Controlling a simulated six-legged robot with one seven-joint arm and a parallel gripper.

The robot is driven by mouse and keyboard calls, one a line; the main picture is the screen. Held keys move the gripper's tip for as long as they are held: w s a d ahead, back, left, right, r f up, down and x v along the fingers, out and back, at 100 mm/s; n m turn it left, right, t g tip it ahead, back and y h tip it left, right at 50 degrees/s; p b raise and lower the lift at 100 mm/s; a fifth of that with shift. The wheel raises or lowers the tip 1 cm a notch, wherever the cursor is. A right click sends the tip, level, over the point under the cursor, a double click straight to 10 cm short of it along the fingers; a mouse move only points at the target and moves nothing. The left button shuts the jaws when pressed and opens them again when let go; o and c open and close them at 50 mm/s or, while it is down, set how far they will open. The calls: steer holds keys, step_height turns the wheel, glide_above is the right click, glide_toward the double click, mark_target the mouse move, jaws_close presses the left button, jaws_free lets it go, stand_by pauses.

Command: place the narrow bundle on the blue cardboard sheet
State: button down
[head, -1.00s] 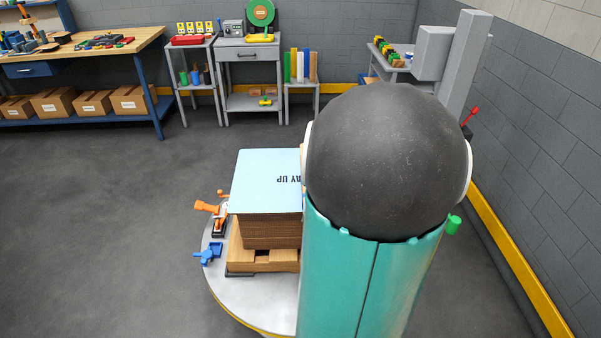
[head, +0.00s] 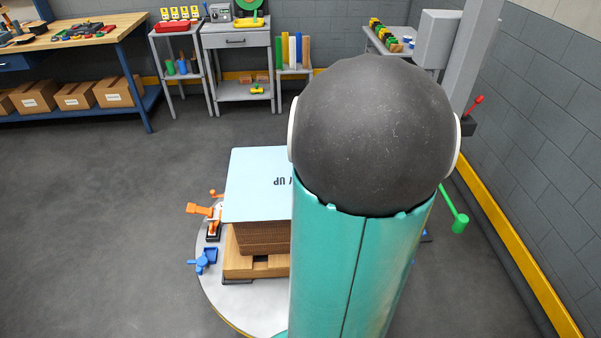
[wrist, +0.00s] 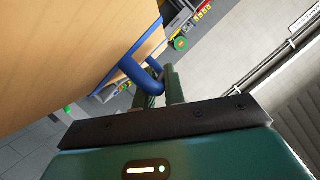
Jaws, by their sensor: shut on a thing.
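The pale blue cardboard sheet (head: 255,185) lies on top of a brown cardboard stack (head: 263,237) in the head view. It has dark lettering, and my arm hides its right part. In the wrist view my gripper (wrist: 160,82) is shut around a blue loop at the edge of a large tan piece. I take this tan piece for the narrow bundle (wrist: 70,50); it fills the upper left of the wrist view. My gripper and the bundle are hidden behind my arm in the head view, so their distance from the sheet cannot be told.
The stack rests on a wooden pallet (head: 240,266) on a round grey table (head: 245,300). Orange (head: 205,211) and blue clamps (head: 203,262) stand at its left edge. A green lever (head: 456,212) sticks out at right. A workbench (head: 100,55) stands far left; the floor between is clear.

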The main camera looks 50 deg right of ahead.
steer(key=x, duration=0.3)
steer(key=s+f+x, duration=0.1)
steer(key=x, duration=0.3)
steer(key=d+x, duration=0.1)
steer(key=x, duration=0.2)
steer(key=shift+d+f, duration=0.1)
steer(key=shift+f, duration=0.15)
steer(key=shift+w+d+f, duration=0.5)
steer(key=shift+f, duration=0.85)
steer(key=shift+w+d+f, duration=0.55)
steer(key=shift+f, duration=0.85)
steer(key=shift+w+d+f, duration=0.5)
steer(key=shift+f, duration=0.85)
steer(key=c, duration=1.5)
jaws_free()
